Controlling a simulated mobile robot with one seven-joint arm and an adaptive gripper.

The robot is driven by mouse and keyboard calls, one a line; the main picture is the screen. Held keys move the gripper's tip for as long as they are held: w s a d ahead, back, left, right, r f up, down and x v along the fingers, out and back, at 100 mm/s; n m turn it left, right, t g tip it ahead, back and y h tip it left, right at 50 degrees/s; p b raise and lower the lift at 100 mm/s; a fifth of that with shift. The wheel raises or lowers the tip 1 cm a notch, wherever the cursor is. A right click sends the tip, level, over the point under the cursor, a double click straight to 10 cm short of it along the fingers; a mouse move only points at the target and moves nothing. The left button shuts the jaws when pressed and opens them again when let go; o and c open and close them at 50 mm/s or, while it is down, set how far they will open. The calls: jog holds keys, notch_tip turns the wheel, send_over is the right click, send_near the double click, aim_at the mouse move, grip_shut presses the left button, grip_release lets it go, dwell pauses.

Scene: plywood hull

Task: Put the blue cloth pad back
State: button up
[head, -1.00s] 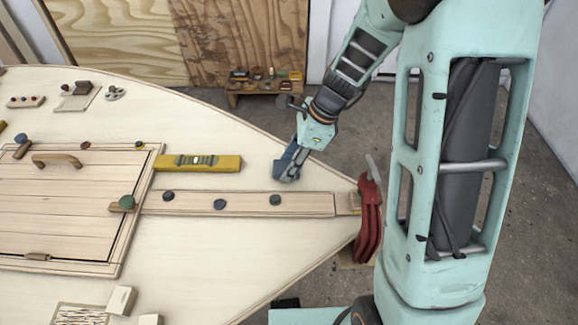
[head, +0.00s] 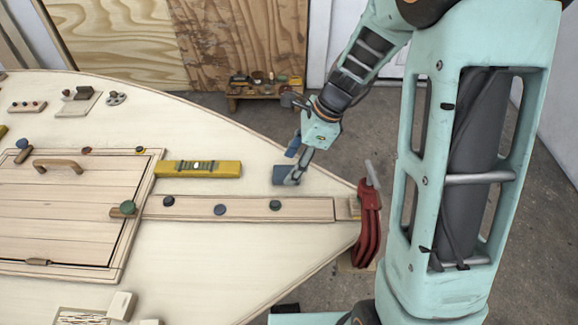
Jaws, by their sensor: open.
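The blue cloth pad (head: 283,175) is a small dark blue patch on the pale plywood hull (head: 250,265), between the yellow level and the hull's pointed end. My gripper (head: 293,164) is just above and beside it with its fingers spread. One grey finger overlaps the right side of the pad. I cannot tell whether that finger touches it. Part of the pad is hidden behind the finger.
A yellow level (head: 198,169) lies left of the pad. A plank (head: 240,208) with several dark knobs runs below it. Red clamps (head: 368,225) grip the tip. A hatch (head: 65,205) is at left. A low bench (head: 265,93) stands behind on the floor.

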jog(key=p+v, duration=0.1)
jog(key=v, duration=0.9)
jog(key=shift+f, duration=0.1)
